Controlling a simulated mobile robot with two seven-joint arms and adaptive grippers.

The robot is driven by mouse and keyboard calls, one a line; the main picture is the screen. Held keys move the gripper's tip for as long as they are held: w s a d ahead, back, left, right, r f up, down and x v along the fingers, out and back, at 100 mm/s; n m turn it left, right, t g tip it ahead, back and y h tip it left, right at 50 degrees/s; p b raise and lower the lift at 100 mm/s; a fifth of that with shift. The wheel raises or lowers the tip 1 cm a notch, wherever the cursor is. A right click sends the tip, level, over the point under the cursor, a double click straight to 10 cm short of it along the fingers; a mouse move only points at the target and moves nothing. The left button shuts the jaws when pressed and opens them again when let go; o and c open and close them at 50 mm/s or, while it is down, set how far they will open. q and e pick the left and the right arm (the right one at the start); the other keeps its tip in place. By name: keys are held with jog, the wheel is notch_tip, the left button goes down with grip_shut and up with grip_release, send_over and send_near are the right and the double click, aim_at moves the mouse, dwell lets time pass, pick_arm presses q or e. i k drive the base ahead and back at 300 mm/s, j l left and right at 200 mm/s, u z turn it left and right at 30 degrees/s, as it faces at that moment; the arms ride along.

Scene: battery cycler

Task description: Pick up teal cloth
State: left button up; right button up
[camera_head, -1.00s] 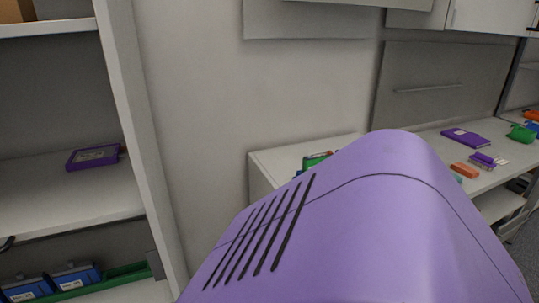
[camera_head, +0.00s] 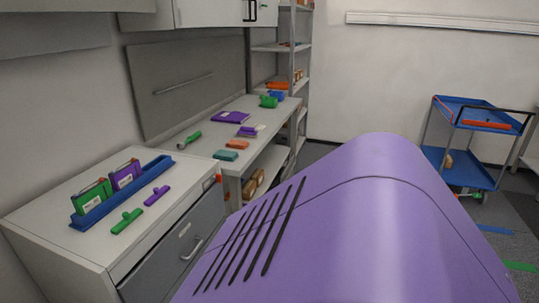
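A small teal folded piece (camera_head: 226,155), which looks like the teal cloth, lies on the near end of the white workbench (camera_head: 205,148). An orange block-like piece (camera_head: 237,144) lies just behind it and to the right. Nothing covers the teal piece. Neither of my grippers is in view, so nothing is seen near the cloth. My own purple body fills the lower middle of the picture and hides part of the floor.
A white drawer cabinet (camera_head: 60,262) stands nearer on the left, with a blue tray (camera_head: 95,214) holding a green and a purple pack. A purple folder (camera_head: 230,117) lies farther along the bench. A blue cart (camera_head: 470,168) stands at the right; grey floor lies between.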

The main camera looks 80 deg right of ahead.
aim_at(225, 156)
jog(key=z, duration=2.25)
jog(key=u, duration=3.25)
jog(key=z, duration=3.25)
